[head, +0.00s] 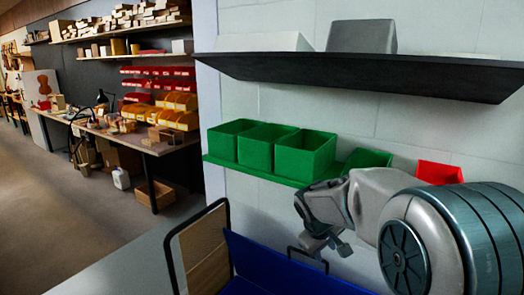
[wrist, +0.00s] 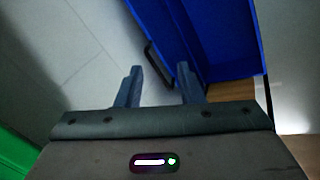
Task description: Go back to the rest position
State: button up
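My gripper (head: 326,243) hangs in front of the white wall, below the green shelf and above the blue cart. In the wrist view my gripper (wrist: 160,84) has its two fingers apart with nothing between them. A thin black handle on the cart's far side shows just beyond the fingertips; I cannot tell how close it is. My arm reaches in from the right of the head view and hides part of the wall and shelf.
A green shelf (head: 262,174) holds green bins (head: 303,155). A red bin (head: 439,173) is partly behind my arm. A dark shelf (head: 380,73) with boxes hangs above. The blue cart (head: 275,270) has a black-framed wooden end panel (head: 205,255). A workbench (head: 150,140) stands at the far left; the floor between is open.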

jog(key=s+m+y, duration=0.1)
jog(key=s+m, duration=0.2)
jog(key=s, duration=0.9)
jog(key=s+a+r+m+g+y, duration=0.1)
jog(key=s+m+y, duration=0.1)
jog(key=s, duration=1.1)
jog(key=shift+a+r+m, duration=0.15)
jog(key=shift+r+m, duration=0.1)
jog(key=shift+m, duration=0.35)
